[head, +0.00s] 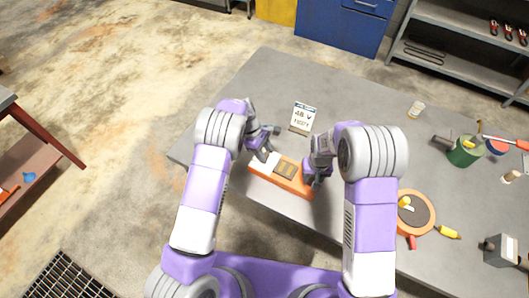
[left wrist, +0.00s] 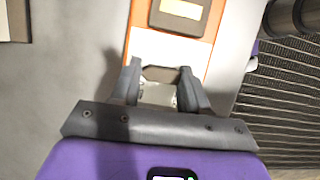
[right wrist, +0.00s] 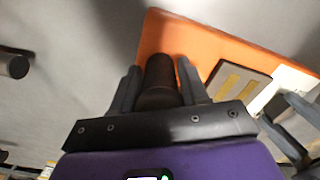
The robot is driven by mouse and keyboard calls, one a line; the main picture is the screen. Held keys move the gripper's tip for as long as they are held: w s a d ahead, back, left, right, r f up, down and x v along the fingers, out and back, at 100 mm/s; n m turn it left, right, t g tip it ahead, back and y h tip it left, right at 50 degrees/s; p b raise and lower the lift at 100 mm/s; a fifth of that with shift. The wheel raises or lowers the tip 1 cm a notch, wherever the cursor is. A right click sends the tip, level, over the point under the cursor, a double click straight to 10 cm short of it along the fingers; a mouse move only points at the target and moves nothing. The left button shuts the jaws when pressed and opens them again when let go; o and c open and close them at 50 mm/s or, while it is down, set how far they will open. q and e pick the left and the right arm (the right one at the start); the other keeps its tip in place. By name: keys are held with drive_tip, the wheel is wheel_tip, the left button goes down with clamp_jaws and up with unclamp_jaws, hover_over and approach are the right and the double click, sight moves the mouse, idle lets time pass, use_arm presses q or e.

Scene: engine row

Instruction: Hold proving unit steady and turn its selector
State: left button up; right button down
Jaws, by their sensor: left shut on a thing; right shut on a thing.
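The proving unit (head: 292,186) is an orange box with a white end and a dark panel, lying on the grey table. My left gripper (head: 262,155) is shut at its white end; in the left wrist view the fingers (left wrist: 160,82) close on a part at the edge of the white area (left wrist: 168,48). My right gripper (head: 309,180) is at the other end. In the right wrist view its fingers are shut around a dark round knob, the selector (right wrist: 160,80), on the orange face (right wrist: 205,40). In the head view the selector is hidden by my right gripper.
A card reading 48 V (head: 304,118) stands just behind the unit. To the right are a small jar (head: 416,109), a green can (head: 464,152), a round orange-rimmed tray (head: 431,226) and a dark box (head: 499,250). The table's back left is clear.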

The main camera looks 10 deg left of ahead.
idle(0.3)
use_arm(q)
drive_tip(key=o, duration=1.1)
drive_tip(key=shift+c, duration=0.2)
drive_tip(key=v, duration=1.2)
drive_tip(key=shift+w+d, duration=0.1)
use_arm(e)
drive_tip(key=shift+c, duration=2.4)
unclamp_jaws()
